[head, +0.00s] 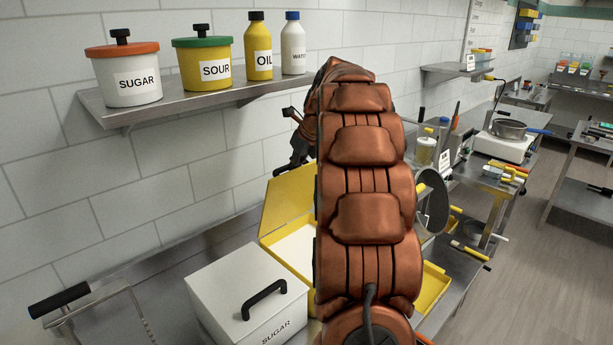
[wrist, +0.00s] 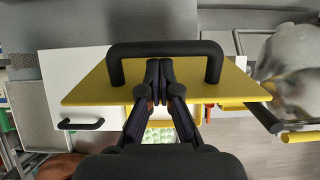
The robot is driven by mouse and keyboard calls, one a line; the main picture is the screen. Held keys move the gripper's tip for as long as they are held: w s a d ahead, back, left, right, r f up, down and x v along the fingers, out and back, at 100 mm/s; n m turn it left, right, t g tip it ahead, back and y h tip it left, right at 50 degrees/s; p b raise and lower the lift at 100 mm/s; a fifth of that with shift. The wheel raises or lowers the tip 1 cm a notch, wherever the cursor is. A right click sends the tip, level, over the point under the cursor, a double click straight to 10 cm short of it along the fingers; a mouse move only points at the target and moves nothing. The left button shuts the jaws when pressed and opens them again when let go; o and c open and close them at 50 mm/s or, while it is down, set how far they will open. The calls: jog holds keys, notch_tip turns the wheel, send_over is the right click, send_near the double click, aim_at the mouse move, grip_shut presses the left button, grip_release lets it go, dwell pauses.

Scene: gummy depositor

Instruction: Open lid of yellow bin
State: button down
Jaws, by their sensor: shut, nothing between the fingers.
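The yellow bin (head: 283,262) stands behind the white sugar bin, partly hidden by my arm. Its yellow lid (head: 285,203) is tilted up toward the wall, and a pale inside shows below it. In the wrist view the lid (wrist: 100,88) fills the middle, with its black handle (wrist: 165,48) across the top. My gripper (wrist: 158,82) is shut and empty, with its fingertips close to the handle, within its arch in the picture. I cannot tell whether they touch it. In the head view my gripper (head: 293,148) is above the lid's upper edge.
The white sugar bin (head: 240,285) has a closed lid with a black handle. A wall shelf (head: 195,105) with a sugar pot, a sour pot and two bottles is above. A yellow tray (head: 432,285) lies right of my arm. Floor is clear at right.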

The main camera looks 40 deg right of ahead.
jog(key=shift+w+r, duration=0.15)
jog(key=shift+w, duration=0.8)
jog(key=shift+w+r, duration=0.1)
jog(key=shift+w, duration=0.8)
jog(key=shift+w+r, duration=0.15)
jog(key=shift+w, duration=0.1)
